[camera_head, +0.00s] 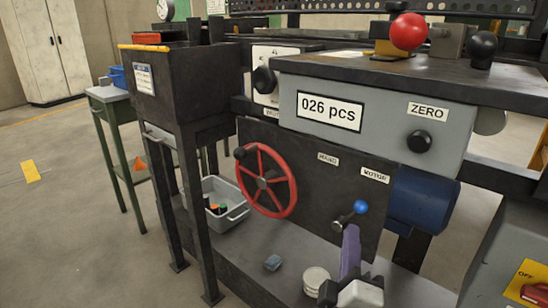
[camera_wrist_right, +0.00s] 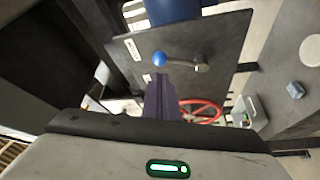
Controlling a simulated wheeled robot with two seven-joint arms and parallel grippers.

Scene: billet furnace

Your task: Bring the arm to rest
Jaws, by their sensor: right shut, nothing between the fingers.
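My right gripper (camera_head: 350,240) comes in at the bottom of the head view, its purple fingers pointing up and pressed together with nothing between them. Its fingers also show in the right wrist view (camera_wrist_right: 162,95). Just above the fingertips is a blue-knobbed lever (camera_head: 360,207) on a dark panel; it also shows in the right wrist view (camera_wrist_right: 160,59). In both pictures the fingers lie close to the lever but not around it; I cannot tell whether they touch. My left gripper is not in view.
A red handwheel (camera_head: 266,180) is left of the lever, and a blue motor (camera_head: 422,200) is right. A grey counter box (camera_head: 385,124) reads "026 pcs". A grey bin (camera_head: 225,192), a blue block (camera_head: 272,262) and a round pale object (camera_head: 316,279) are on the lower shelf.

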